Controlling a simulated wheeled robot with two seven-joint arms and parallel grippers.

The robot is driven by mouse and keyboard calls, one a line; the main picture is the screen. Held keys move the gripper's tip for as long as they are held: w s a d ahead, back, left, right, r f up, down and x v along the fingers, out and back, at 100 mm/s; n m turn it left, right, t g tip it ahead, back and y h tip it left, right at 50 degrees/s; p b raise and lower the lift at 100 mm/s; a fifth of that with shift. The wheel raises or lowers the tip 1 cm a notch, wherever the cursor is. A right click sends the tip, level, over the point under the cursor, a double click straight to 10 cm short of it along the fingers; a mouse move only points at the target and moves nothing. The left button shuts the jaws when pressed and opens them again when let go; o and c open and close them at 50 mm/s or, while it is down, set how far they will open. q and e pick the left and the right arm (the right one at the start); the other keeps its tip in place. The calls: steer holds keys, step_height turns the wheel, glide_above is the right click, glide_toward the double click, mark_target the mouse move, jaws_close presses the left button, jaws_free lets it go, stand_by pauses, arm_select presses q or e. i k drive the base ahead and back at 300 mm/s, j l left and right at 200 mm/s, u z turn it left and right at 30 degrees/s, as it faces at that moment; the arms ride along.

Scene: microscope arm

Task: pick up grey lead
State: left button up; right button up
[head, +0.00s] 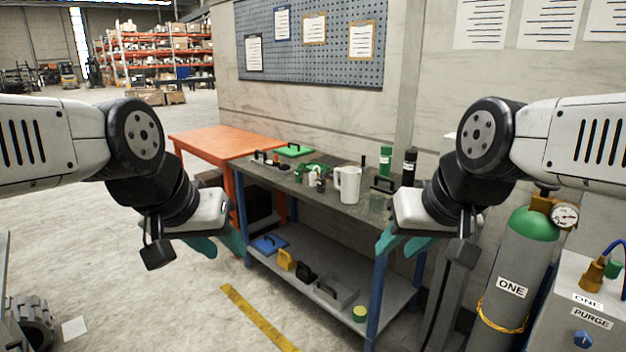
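I cannot make out anything that is clearly a grey lead. A grey flat piece with a dark handle (338,293) lies on the lower shelf of the workbench. A small dark lid-like piece with a handle (383,185) is on the bench top at the right, partly near my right arm. My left gripper (219,245) has its teal fingers apart and empty, in front of the bench's left end. My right gripper (402,244) has its teal fingers apart and empty, in front of the bench's right end. Neither touches anything visible.
The workbench (325,200) has a white jug (347,185), green items and dark bottles on top. A blue piece (269,243) and yellow piece (286,259) are on its shelf. An orange table (225,144) stands behind left; a gas cylinder (515,270) stands right.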

mark_target(321, 182)
steer(key=i+u, duration=0.1)
steer(key=i, duration=0.95)
steer(key=i+u, duration=0.15)
steer(key=i, duration=0.95)
steer(key=l, duration=0.05)
